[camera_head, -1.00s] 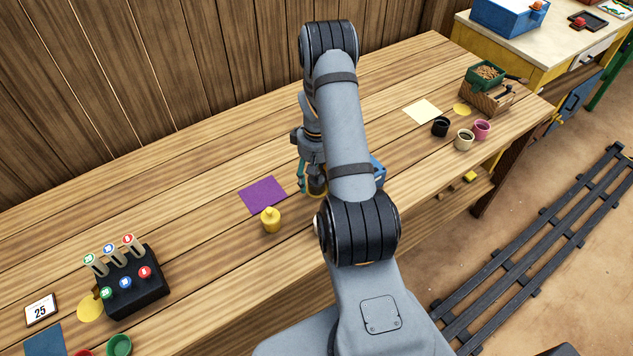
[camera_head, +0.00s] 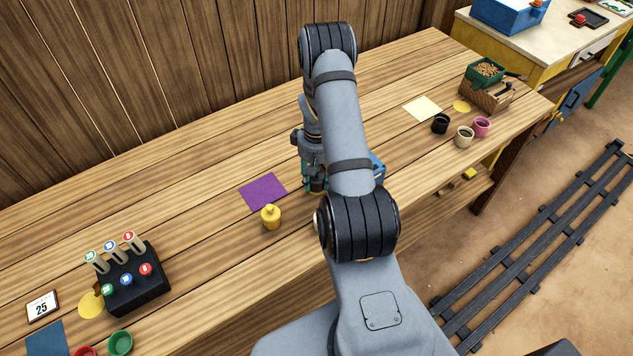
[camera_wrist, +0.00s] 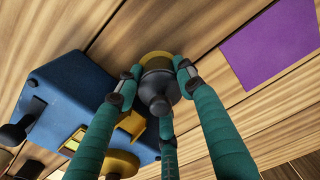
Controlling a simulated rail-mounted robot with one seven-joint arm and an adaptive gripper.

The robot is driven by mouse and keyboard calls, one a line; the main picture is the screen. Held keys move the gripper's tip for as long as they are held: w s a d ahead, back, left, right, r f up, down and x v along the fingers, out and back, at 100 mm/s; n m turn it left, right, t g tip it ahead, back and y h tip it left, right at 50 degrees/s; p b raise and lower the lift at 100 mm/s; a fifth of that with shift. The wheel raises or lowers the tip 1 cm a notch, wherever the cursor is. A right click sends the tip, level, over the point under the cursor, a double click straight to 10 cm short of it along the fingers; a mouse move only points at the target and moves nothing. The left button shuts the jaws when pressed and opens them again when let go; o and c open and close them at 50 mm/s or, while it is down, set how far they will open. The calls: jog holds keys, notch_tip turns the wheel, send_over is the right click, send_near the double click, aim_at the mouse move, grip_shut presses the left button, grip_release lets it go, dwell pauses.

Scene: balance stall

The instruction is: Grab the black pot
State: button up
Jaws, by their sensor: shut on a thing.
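A small black pot (camera_wrist: 157,84) with a round knob is between my teal gripper fingers in the wrist view. My gripper (camera_wrist: 156,78) is shut on it, with fingers at its left and right sides. A yellow round patch (camera_wrist: 155,57) shows just past the pot; I cannot tell whether the pot touches it. In the head view my gripper (camera_head: 315,186) is low over the table, partly behind my arm, and the pot is mostly hidden there. A second black, open-topped pot (camera_head: 440,125) stands farther right.
A blue box (camera_wrist: 85,105) stands close beside my gripper. A yellow knobbed pot (camera_head: 271,217) and a purple mat (camera_head: 263,191) lie to the left. Beige (camera_head: 464,138) and pink (camera_head: 481,128) cups stand right. A black peg block (camera_head: 137,283) is far left.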

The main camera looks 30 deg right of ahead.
grip_shut()
